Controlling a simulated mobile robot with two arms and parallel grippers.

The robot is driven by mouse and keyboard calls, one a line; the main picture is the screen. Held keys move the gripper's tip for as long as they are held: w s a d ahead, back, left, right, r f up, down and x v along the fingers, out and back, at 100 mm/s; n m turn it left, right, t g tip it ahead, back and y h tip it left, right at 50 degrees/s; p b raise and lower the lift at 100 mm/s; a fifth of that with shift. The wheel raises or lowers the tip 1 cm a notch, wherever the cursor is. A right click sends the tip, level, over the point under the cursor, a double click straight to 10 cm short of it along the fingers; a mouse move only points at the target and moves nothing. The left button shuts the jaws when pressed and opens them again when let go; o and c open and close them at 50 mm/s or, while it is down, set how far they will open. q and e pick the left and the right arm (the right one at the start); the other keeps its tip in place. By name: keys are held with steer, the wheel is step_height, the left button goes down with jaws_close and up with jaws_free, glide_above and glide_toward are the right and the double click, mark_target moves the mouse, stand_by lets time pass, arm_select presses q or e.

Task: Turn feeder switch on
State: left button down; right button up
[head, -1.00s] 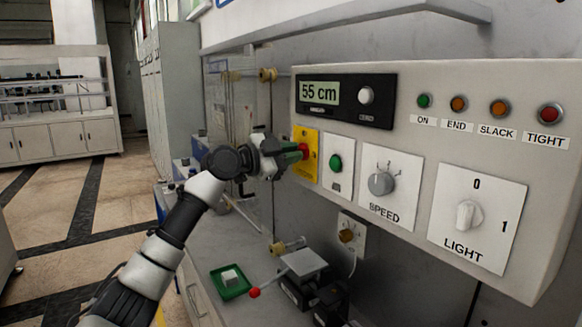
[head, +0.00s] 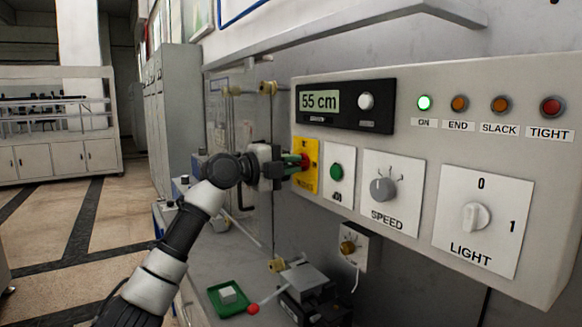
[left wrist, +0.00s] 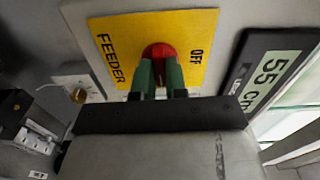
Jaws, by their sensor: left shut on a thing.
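The feeder switch is a red knob (head: 305,161) on a yellow plate (head: 313,178) at the left end of the control panel (head: 400,90). In the left wrist view the knob (left wrist: 159,49) sits mid-plate (left wrist: 203,72), with FEEDER lettered on one side and OFF on the other. My left gripper (head: 296,163) is shut on the knob; its green fingers (left wrist: 159,74) straddle it and hide part of it. The ON lamp (head: 424,102) glows bright green. My right gripper is not in view.
A green button (head: 337,171), a SPEED knob (head: 383,187) and a LIGHT knob (head: 476,217) lie to the right. The display (head: 319,101) reads 55 cm. Below are a green tray (head: 214,296) and a lever with a red ball (head: 253,309).

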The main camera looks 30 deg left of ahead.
arm_select(q)
steer(key=shift+f+m, duration=0.1)
steer(key=shift+m, duration=0.2)
steer(key=c, duration=1.2)
jaws_free()
steer(key=shift+o, duration=0.2)
steer(key=b+v, duration=0.3)
steer(key=v, duration=0.8)
